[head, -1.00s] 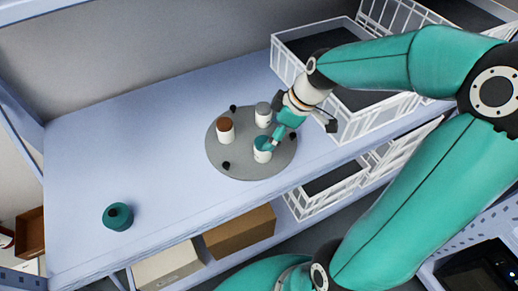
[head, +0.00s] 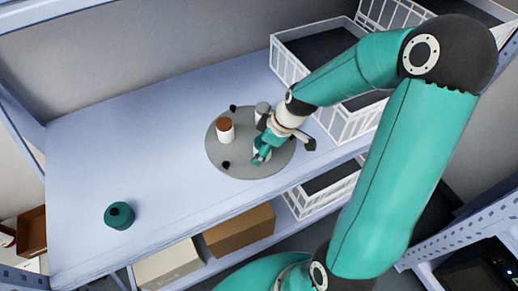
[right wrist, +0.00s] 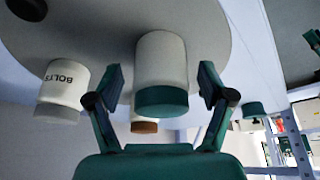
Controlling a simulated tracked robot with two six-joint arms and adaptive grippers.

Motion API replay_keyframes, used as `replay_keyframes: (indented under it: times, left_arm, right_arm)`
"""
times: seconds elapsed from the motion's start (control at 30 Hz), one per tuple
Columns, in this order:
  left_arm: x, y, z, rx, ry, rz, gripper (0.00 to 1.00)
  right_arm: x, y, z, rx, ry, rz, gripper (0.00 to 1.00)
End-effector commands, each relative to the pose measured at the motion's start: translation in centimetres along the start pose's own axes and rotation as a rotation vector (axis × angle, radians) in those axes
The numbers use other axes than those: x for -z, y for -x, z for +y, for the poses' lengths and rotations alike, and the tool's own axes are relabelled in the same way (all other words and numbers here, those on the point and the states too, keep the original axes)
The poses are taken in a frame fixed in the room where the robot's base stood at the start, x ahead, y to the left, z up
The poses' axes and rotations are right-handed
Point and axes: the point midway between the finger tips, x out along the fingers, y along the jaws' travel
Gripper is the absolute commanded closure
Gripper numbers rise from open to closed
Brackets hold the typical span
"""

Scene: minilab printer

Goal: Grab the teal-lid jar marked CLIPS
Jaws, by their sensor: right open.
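The teal-lid jar (right wrist: 162,62) is white and shows upside down in the right wrist view, its teal lid toward my gripper. No CLIPS marking is visible on the side I see. My right gripper (right wrist: 161,80) is open, with one finger on each side of the jar and a gap at both sides. In the head view my right gripper (head: 262,156) is over the front of the grey round turntable (head: 232,168) and covers most of this jar. My left gripper is not in view.
A jar marked BOLTS (right wrist: 62,88) stands close beside one finger. A brown-lid jar (head: 225,131) and a grey-lid jar (head: 262,112) share the turntable, with small black knobs. White wire baskets (head: 350,120) stand right. A dark teal container (head: 119,216) sits left on otherwise clear shelf.

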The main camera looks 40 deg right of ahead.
Motion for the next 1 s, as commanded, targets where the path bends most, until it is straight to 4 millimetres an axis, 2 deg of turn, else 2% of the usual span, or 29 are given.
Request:
replay_keyframes:
  times: [0.03,0.07,0.43,0.77,1.0]
  left_arm:
    - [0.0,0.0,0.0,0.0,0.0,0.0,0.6]
    - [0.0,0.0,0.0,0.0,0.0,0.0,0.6]
    - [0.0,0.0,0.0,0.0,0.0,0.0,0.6]
    - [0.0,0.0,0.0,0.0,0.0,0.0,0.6]
    - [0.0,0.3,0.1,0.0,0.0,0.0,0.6]
  right_arm:
    - [0.0,0.0,0.0,0.0,0.0,0.0,0.25]
    - [0.0,0.0,0.0,0.0,0.0,0.0,0.3]
    - [0.0,0.0,0.0,0.0,0.0,0.0,0.9]
    - [0.2,0.3,0.1,-0.002,0.001,0.001,0.9]
    - [1.1,2.2,0.1,-0.004,0.003,0.004,0.9]
